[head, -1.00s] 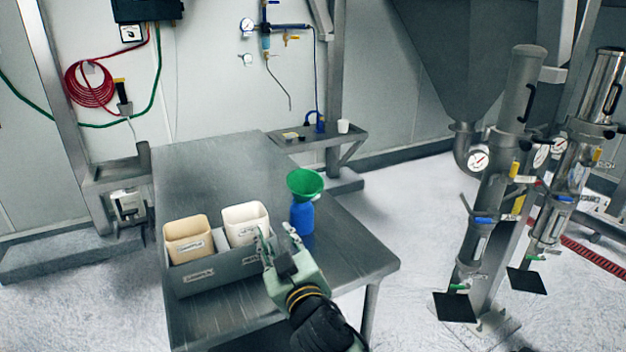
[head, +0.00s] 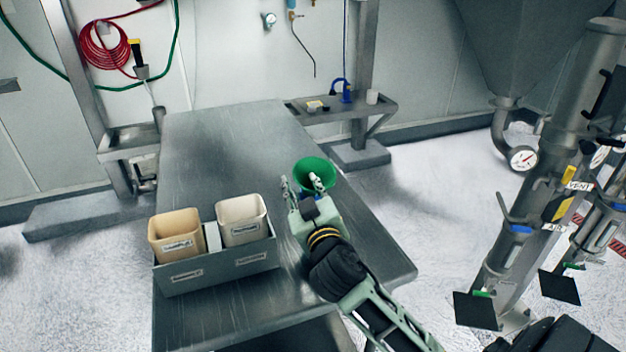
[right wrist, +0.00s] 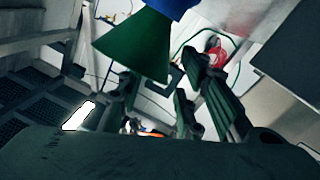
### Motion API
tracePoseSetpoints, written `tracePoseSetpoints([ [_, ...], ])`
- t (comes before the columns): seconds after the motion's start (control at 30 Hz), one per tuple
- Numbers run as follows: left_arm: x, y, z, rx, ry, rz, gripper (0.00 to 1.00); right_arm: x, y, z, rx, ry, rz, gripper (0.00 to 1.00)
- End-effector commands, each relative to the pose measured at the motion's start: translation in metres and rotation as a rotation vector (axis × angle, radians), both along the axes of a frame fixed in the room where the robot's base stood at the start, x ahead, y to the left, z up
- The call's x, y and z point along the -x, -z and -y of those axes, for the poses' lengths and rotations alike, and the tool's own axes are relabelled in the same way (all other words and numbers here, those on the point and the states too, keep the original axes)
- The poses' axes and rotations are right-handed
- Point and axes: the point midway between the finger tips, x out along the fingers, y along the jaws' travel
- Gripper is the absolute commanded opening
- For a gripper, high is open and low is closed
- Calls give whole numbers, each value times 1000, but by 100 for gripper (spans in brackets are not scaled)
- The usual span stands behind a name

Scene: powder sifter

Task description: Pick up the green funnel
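The green funnel (head: 311,168) sits at the middle right of the metal table, its wide mouth facing up. In the right wrist view the funnel (right wrist: 133,48) hangs upside down at the top, with a bit of the blue bottle (right wrist: 172,8) beside it. In the head view the bottle is nearly all hidden behind my right gripper. My right gripper (head: 301,183) is open, with its two fingers apart. One finger overlaps the funnel's mouth in the head view; I cannot tell if it touches. My left gripper is not in view.
A grey holder (head: 217,272) with a tan tub (head: 176,235) and a cream tub (head: 241,218) stands left of my gripper. The back of the metal table (head: 225,140) is clear. A small wall shelf (head: 335,113) and steel pipework (head: 560,150) stand farther off.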

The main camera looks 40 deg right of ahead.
Motion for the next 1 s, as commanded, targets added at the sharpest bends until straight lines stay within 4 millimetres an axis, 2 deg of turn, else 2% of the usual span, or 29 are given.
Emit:
tracePoseSetpoints([
  [0.1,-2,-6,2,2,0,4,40,-19,-3,7,3,1,0,33],
  [0.2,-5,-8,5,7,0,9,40,-28,-2,10,2,0,0,33],
  [0.47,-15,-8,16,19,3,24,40,-31,0,11,1,0,0,33],
  [0.87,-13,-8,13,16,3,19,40,-31,0,11,1,0,-1,0],
  [1.0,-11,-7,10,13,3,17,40,-31,1,11,0,1,-2,0],
])
